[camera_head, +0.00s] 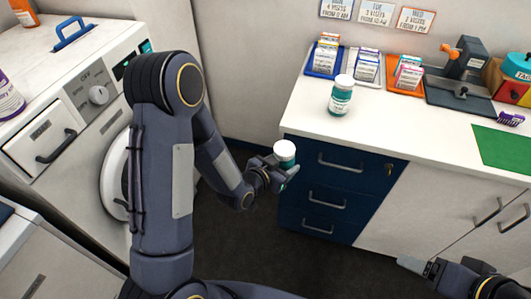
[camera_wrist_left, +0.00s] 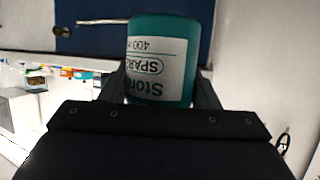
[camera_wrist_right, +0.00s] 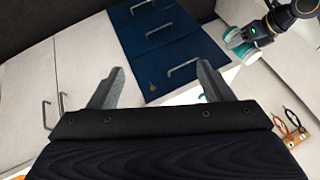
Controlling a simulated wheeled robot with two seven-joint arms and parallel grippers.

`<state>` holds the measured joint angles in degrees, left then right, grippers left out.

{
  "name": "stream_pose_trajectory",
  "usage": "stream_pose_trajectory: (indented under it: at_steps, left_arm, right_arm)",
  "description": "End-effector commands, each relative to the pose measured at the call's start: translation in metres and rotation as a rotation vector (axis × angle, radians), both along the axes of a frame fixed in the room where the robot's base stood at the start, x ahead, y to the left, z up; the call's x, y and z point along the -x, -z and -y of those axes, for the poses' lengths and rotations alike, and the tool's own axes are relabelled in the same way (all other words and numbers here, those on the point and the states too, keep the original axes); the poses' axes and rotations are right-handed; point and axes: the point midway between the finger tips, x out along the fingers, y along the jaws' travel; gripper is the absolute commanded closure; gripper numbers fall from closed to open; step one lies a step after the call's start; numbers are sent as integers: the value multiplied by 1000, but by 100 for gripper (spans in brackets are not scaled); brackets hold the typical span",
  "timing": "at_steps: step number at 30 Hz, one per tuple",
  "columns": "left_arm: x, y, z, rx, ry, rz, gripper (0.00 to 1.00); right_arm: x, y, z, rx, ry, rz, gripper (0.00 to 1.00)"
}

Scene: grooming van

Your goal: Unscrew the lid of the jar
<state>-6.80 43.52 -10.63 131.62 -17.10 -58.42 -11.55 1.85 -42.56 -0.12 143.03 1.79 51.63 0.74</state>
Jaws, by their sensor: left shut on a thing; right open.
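A teal jar with a white lid (camera_head: 285,149) is held in the air by my left gripper (camera_head: 277,173), in front of the blue drawers. In the left wrist view the teal jar (camera_wrist_left: 165,38) fills the middle between the fingers, its label upside down. The held jar (camera_wrist_right: 240,45) also shows small at the upper right of the right wrist view, beside my left arm. My right gripper (camera_head: 418,264) is low at the right of the head view, apart from the jar. In the right wrist view its fingers (camera_wrist_right: 158,88) are spread with nothing between them.
A similar teal jar (camera_head: 341,97) stands on the white counter (camera_head: 310,107), near trays of small packets (camera_head: 368,68). Blue drawers (camera_head: 320,195) and cabinet doors with handles lie below. A washing machine (camera_head: 90,95) is at left. Open floor lies between.

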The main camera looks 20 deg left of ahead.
Motion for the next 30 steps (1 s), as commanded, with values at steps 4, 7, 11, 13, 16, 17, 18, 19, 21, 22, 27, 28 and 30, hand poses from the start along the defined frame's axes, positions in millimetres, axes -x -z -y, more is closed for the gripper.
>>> stream_pose_trajectory:
  at_steps: [4, 7, 11, 13, 16, 17, 18, 19, 21, 22, 27, 28, 30]
  left_arm:
    - [-6, 10, 36, 1, 171, 1, 85]
    - [-8, 15, 56, 1, 262, 0, 85]
    - [-10, 19, 72, 2, 339, 0, 100]
    - [-10, 20, 77, 1, 361, -2, 100]
    - [-11, 20, 79, 1, 372, -1, 100]
    - [-11, 20, 80, 0, 373, -1, 100]
    - [-11, 20, 80, 0, 373, -1, 100]
    - [-11, 20, 80, 0, 373, -1, 100]
    - [-11, 20, 79, 0, 373, -1, 100]
    - [-11, 20, 79, 1, 373, -1, 100]
    - [-11, 20, 79, 1, 372, 0, 100]
    - [-11, 20, 79, 1, 372, 0, 100]
    - [-11, 20, 79, 1, 372, 0, 100]
  right_arm:
    - [0, 0, 0, 0, 0, 0, 27]
    - [0, 0, 0, 0, 0, 0, 27]
    - [0, 0, 0, 0, 0, 0, 29]
    - [-1, -1, 0, 0, -1, -3, 30]
    - [-7, -6, 0, 1, -5, -21, 30]
    - [-11, -9, 1, 2, -7, -31, 30]
    - [-17, -14, 1, 4, -9, -48, 30]
    - [-22, -17, 1, 7, -11, -61, 30]
    - [-39, -28, -1, 14, -16, -101, 30]
    - [-47, -33, -2, 19, -17, -119, 30]
    - [-101, -54, -20, 50, -14, -225, 30]
    - [-110, -57, -25, 58, -12, -243, 30]
    - [-133, -61, -39, 76, -4, -283, 30]
